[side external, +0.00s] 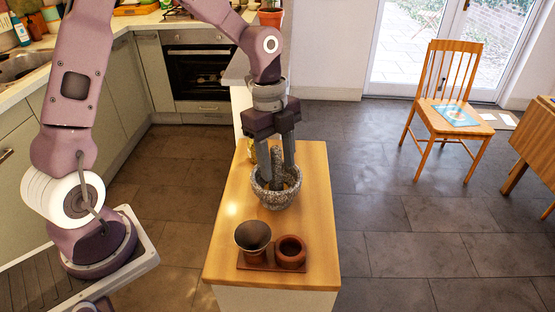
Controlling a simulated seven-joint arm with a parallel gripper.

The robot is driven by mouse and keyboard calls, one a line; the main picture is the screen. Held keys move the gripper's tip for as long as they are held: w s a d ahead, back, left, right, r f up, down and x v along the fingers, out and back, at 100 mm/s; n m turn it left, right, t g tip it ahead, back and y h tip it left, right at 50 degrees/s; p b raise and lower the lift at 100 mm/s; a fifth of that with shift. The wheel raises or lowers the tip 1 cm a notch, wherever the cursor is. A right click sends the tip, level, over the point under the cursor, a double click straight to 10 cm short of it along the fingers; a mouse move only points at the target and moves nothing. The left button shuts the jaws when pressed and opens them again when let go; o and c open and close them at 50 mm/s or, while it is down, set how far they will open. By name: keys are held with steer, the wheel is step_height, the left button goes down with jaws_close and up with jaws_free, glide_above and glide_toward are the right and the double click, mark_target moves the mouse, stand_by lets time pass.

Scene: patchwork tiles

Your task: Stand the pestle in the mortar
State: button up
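The mortar (275,199) is a speckled grey stone bowl standing on the wooden worktop. The pestle (276,164), also grey stone, stands roughly upright with its lower end inside the mortar. My gripper (277,174) points down over the mortar, with one finger on each side of the pestle and its fingertips at or inside the rim. The fingers are spread wider than the pestle, so it looks open. Contact between fingers and pestle is hard to make out, and the pestle's foot is hidden inside the bowl.
On the near part of the worktop (223,259), a dark flared cup (253,237) and a brown round pot (290,252) sit on a reddish-brown tray (271,267). A yellowish item (251,152) is partly hidden behind my gripper. The worktop's right side is bare.

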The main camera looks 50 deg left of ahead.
steer(key=r, duration=0.4)
steer(key=a+r, duration=0.1)
steer(key=r, duration=0.1)
steer(key=shift+r, duration=0.5)
stand_by(0.3)
steer(key=shift+s+r, duration=0.15)
steer(key=shift+s, duration=0.05)
steer(key=s+r+n+t+y, duration=0.1)
steer(key=s+r+n+t, duration=0.1)
steer(key=s+n, duration=0.7)
steer(key=s+r+n+t, duration=0.3)
steer(key=s+r+n, duration=0.2)
steer(key=s+n, duration=0.4)
steer(key=shift+s+a+t+y, duration=0.15)
steer(key=shift+s+t+y, duration=0.2)
steer(key=shift+s, duration=0.9)
